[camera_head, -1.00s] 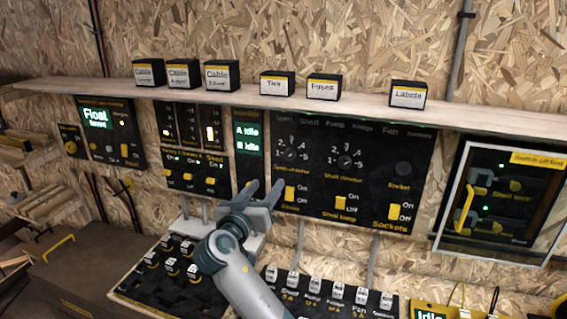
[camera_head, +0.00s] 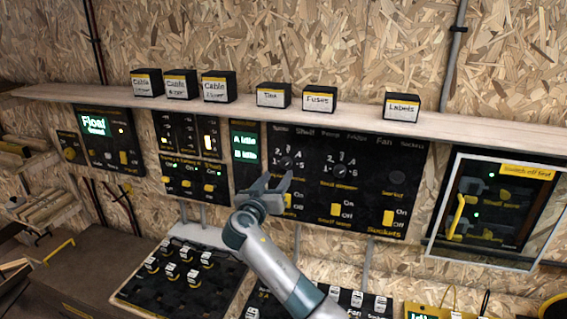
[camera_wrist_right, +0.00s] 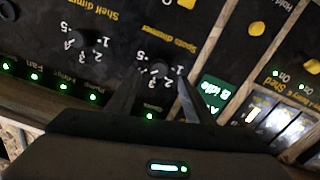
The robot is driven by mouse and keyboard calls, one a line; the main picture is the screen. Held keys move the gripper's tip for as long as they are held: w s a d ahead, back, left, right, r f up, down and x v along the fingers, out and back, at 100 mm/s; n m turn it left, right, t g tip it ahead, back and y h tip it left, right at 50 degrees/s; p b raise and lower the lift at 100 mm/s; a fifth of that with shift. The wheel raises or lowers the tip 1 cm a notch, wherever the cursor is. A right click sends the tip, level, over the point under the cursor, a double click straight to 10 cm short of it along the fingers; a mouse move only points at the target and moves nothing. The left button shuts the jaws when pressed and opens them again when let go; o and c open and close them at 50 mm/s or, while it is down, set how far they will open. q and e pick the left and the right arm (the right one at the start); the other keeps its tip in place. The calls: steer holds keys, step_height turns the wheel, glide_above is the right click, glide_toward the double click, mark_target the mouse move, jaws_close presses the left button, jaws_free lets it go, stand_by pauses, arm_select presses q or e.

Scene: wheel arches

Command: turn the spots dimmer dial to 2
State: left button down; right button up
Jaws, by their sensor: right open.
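The spots dimmer dial (camera_head: 287,163) is a small dark round knob with a printed scale around it, on the black wall panel (camera_head: 385,160). In the right wrist view the dial (camera_wrist_right: 160,70) shows upside down, between the tips of my two fingers. My right gripper (camera_head: 277,181) is open in front of the panel, just below the dial. The right wrist view also shows its fingers (camera_wrist_right: 156,88), one on each side of the dial, with no clear contact. I cannot tell which number the dial points at. My left gripper is not in view.
The similar shelf dimmer dial (camera_head: 340,171) sits to the right. Yellow switches (camera_head: 335,209) lie below, one partly behind my gripper. A green-lit display (camera_head: 244,148) is to the left. A wooden shelf (camera_head: 355,118) with small boxes juts out above the panel.

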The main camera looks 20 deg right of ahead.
mark_target(285, 166)
steer(key=shift+p+x, duration=1.15)
steer(key=shift+x, duration=2.2)
steer(key=c, duration=1)
steer(key=shift+c, duration=0.2)
steer(key=shift+f, duration=0.1)
